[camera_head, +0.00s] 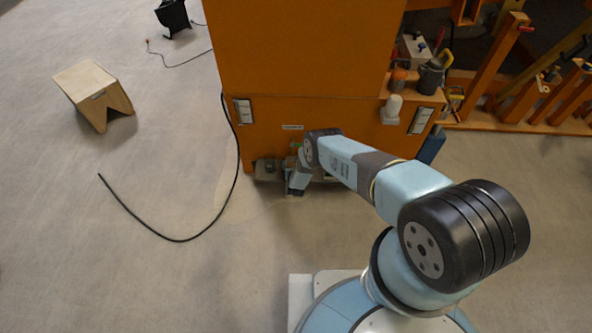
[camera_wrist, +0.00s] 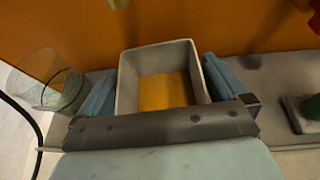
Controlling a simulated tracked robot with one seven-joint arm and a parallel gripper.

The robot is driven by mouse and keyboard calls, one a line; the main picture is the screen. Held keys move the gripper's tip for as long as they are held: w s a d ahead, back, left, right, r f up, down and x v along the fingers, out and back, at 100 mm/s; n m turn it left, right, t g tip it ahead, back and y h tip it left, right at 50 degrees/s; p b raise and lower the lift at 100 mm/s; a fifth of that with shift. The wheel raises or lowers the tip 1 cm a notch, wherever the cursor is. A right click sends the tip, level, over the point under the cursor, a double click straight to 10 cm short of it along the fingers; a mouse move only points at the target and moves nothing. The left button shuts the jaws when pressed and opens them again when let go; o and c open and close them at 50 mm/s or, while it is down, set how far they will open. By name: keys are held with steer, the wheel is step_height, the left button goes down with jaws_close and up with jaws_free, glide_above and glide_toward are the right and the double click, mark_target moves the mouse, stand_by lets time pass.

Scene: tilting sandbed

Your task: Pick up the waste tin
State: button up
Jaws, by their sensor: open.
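A grey, square, open-topped tin (camera_wrist: 126,82), which I take to be the waste tin, stands upright against the orange wall in the wrist view. Its inside shows a yellow-orange floor. My gripper (camera_wrist: 160,88) is open, with one blue finger at the tin's left side and one at its right side. Whether the fingers touch the walls I cannot tell. The tin's near lower part is hidden behind my gripper's dark bar. In the head view my gripper (camera_head: 297,187) is low at the foot of the orange cabinet, and the tin cannot be made out there.
A clear glass jar (camera_wrist: 66,84) stands close left of my gripper. A dark block with a green top (camera_wrist: 308,107) is to the right on the pale ledge (camera_wrist: 275,80). The orange cabinet (camera_head: 300,60) rises behind.

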steer(key=shift+a, duration=0.1)
steer(key=c, duration=0.8)
steer(key=shift+c, duration=0.2)
